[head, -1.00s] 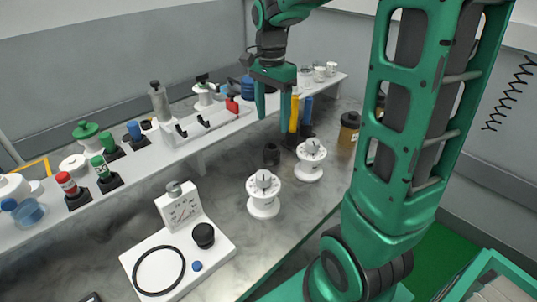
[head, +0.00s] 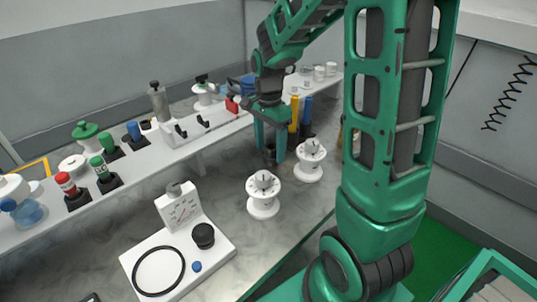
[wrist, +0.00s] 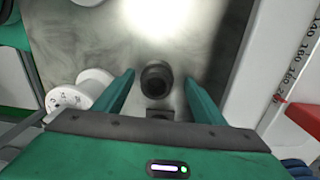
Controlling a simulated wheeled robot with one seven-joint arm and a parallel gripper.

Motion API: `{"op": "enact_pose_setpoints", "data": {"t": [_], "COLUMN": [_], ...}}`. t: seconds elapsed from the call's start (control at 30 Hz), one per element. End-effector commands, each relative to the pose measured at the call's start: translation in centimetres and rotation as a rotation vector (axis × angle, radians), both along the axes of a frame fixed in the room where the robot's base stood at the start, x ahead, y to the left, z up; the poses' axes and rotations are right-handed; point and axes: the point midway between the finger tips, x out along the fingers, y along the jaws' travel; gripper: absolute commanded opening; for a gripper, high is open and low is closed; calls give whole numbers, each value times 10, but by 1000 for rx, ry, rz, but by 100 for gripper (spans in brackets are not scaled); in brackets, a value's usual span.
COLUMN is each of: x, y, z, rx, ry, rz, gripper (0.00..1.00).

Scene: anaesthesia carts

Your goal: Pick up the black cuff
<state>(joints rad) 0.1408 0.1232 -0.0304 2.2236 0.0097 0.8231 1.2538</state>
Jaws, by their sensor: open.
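A short black cylinder, which looks like the black cuff (wrist: 157,76), stands on the grey bench in the wrist view. It shows between the tips of my gripper (wrist: 159,80), with a gap on each side. A smaller dark piece (wrist: 159,114) lies nearer the palm. In the head view my gripper (head: 270,148) points down, open and empty, over the dark cylinder (head: 270,157), which its fingers partly hide. I cannot tell exactly how high the fingertips are above the bench.
Two white spools (head: 263,194) (head: 309,160) stand close to the right and front of my gripper. Yellow and blue upright pieces (head: 293,115) are just behind. A raised white shelf (head: 200,132) with bottles runs along the left. A white gauge board (head: 205,262) lies in front.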

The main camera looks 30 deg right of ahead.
Motion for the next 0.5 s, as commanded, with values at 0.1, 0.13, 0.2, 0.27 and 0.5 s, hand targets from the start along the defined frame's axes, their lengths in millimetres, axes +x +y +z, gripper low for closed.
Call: {"op": "enact_pose_setpoints", "data": {"t": [0.1,0.13,0.2,0.27,0.5], "x": [0,0,0,0,0], "y": [0,0,0,0,0], "z": [-3,-3,-3,-3,-3], "rx": [0,0,-1,-1,-1], "ry": [-1,-2,-2,-2,-2], "rz": [0,0,0,0,1], "gripper": [64,64,64,64,19]}}
